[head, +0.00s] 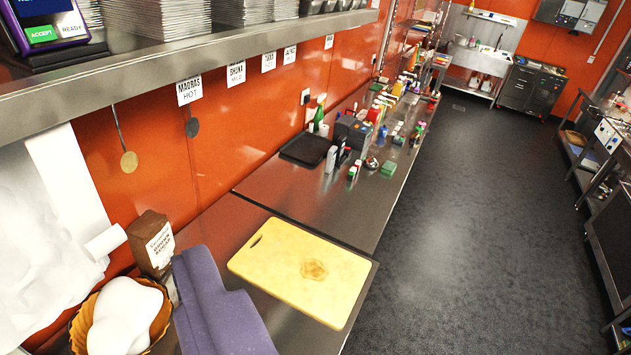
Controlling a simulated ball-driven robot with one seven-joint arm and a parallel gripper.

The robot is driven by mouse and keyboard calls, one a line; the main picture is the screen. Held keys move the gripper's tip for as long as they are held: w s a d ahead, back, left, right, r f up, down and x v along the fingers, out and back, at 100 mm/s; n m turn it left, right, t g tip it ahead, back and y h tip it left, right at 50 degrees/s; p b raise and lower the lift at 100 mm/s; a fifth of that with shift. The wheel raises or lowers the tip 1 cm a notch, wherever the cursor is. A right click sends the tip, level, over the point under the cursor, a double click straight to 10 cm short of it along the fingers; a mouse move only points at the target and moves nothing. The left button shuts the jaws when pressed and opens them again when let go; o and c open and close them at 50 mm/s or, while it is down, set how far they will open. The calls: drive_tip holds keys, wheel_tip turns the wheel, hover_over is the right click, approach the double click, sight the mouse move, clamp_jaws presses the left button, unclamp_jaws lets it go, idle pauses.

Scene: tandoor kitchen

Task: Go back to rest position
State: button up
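My gripper is not in view, so I cannot see its fingers or whether they hold anything. The view looks down along a long steel counter (268,200) on the left, from above its near end. A yellow cutting board (275,268) with a brown stain lies flat on the counter's near part. A purple item (215,305), perhaps folded cloth, is at the bottom left of the board. Behind it is a yellow-brown basket (84,322) with a white rounded mass (125,315) in it.
A steel shelf (200,62) with stacked trays overhangs the counter. A brown box (151,243) stands by the wall. A black tray (304,150) and several bottles and jars crowd the farther counter. The dark floor aisle (470,210) is clear, with steel benches on the right.

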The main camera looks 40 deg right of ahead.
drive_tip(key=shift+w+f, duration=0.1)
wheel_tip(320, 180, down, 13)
drive_tip(key=b, duration=1.3)
